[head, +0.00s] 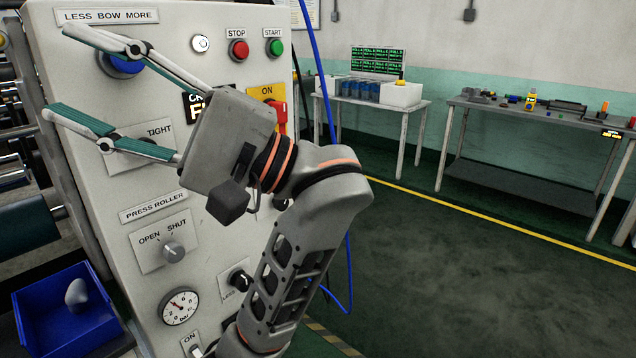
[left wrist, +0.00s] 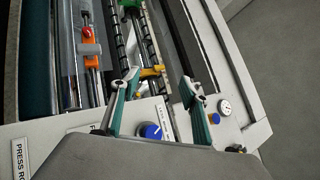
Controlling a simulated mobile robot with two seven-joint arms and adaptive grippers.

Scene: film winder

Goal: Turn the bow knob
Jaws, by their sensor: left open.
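The bow knob (head: 122,68) is blue and sits on the upper left of the white control panel (head: 180,15), under the "LESS BOW MORE" label (head: 108,16). My left gripper (head: 58,72) is open and empty, its teal-padded fingers spread and pointing left across the panel's upper part. In the head view its upper finger partly covers the knob. In the left wrist view the blue knob (left wrist: 150,131) shows between the bases of the open fingers (left wrist: 160,80), closer to the left one; I see no contact. My right gripper is not in view.
The panel also carries a red stop button (head: 238,49), a green start button (head: 275,47), a red switch (head: 280,115), a press roller knob (head: 173,250) and a gauge (head: 180,307). A blue bin (head: 65,325) is at lower left. Rollers lie left of the panel.

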